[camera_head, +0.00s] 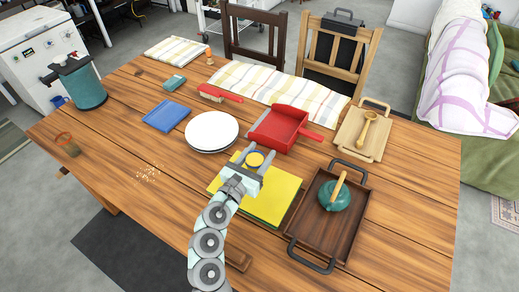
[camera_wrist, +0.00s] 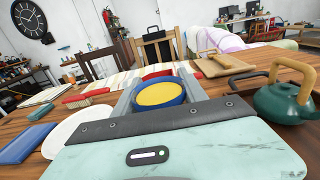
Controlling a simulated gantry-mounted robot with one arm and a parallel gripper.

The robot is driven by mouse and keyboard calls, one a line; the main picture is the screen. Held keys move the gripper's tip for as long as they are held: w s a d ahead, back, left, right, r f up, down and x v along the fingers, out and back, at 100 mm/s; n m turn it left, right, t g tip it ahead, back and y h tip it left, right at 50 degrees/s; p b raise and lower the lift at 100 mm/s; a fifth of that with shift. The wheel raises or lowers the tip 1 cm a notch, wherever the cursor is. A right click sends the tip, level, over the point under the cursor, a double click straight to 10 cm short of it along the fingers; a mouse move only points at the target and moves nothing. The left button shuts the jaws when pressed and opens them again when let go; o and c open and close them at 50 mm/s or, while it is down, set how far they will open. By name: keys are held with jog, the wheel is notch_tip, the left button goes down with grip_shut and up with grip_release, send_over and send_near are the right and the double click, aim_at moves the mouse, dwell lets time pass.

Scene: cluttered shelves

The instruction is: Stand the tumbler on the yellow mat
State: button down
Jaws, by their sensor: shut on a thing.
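The tumbler (camera_head: 255,159) is blue outside and yellow inside, and its round mouth faces up. My gripper (camera_head: 252,161) is shut on it, with one finger on each side. In the wrist view the tumbler (camera_wrist: 160,94) sits upright between the fingers of my gripper (camera_wrist: 160,92). The tumbler is over the mat's back part. Its base is hidden, so I cannot tell whether it touches the mat.
White plates (camera_head: 211,131) lie left of the mat and a red dustpan (camera_head: 276,129) behind it. A dark wooden tray (camera_head: 323,240) with a teal kettle (camera_head: 336,197) stands close on the right. The table (camera_head: 130,200) is mostly clear at front left.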

aim_at(258, 163)
jog(key=shift+f+b, duration=1.05)
jog(key=shift+f, duration=1.05)
jog(key=shift+f, duration=0.15)
jog(key=c, duration=0.6)
grip_release()
jog(key=shift+s+a, duration=0.15)
jog(key=p+v, duration=0.3)
jog(key=v, duration=0.8)
jog(key=shift+s+a, duration=0.1)
jog(key=shift+s, duration=0.2)
jog(key=shift+p, duration=0.3)
